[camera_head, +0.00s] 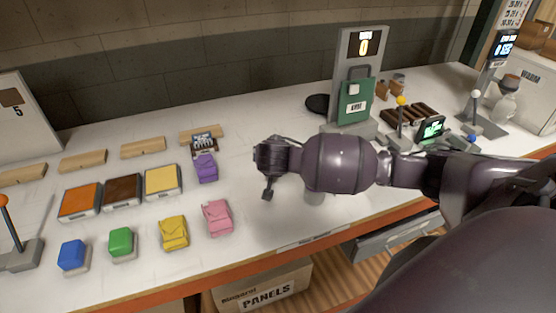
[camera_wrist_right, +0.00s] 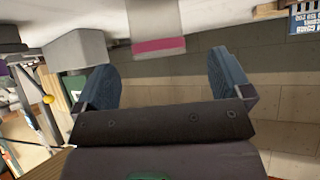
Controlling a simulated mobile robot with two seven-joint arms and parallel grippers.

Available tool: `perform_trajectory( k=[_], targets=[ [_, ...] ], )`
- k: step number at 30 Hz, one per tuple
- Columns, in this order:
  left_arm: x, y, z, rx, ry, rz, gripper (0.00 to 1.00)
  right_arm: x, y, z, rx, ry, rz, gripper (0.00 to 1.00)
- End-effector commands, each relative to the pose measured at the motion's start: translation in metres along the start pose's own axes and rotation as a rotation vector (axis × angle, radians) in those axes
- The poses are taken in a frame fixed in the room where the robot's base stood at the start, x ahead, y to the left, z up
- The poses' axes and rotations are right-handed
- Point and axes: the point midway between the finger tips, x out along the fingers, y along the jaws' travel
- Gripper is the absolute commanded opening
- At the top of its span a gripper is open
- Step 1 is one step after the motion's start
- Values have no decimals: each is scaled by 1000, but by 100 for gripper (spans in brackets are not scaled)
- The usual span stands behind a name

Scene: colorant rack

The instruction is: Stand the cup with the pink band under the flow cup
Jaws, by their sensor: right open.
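The cup with the pink band (camera_wrist_right: 157,30) shows at the top of the right wrist view, pale with a pink stripe near its lower edge in that picture. My right gripper (camera_wrist_right: 163,62) is open and empty, and the cup lies ahead between the line of its two fingers, not gripped. In the head view my right gripper (camera_head: 268,175) hangs over the middle of the table. I cannot pick out the cup surely there; a pale shape shows beneath my arm. I cannot tell which thing is the flow cup. My left gripper is not in view.
A grey stand with a display (camera_head: 346,82) and green block (camera_head: 355,103) stands behind my arm. Pink (camera_head: 217,217), yellow (camera_head: 173,232) and purple (camera_head: 205,167) bags lie left of my gripper. A corked glass jar (camera_head: 505,104) stands at far right. Table is clear at front middle.

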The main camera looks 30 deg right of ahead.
Motion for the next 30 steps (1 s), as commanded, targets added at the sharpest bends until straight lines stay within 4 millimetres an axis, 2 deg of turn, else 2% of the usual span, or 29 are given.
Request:
perform_trajectory(
  k=[4, 13, 23, 26, 30],
  targets=[
    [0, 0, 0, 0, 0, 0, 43, 10, 1, -3, 0, 3, 1, 97],
    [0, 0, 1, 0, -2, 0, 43, 47, 2, -4, -1, 1, 1, 97],
    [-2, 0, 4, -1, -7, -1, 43, 53, 3, -4, 0, 0, 0, 97],
    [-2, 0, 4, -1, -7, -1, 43, 53, 3, -4, 0, 0, 0, 84],
    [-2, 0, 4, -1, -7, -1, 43, 53, 3, -4, 0, 0, 0, 63]
  ],
)
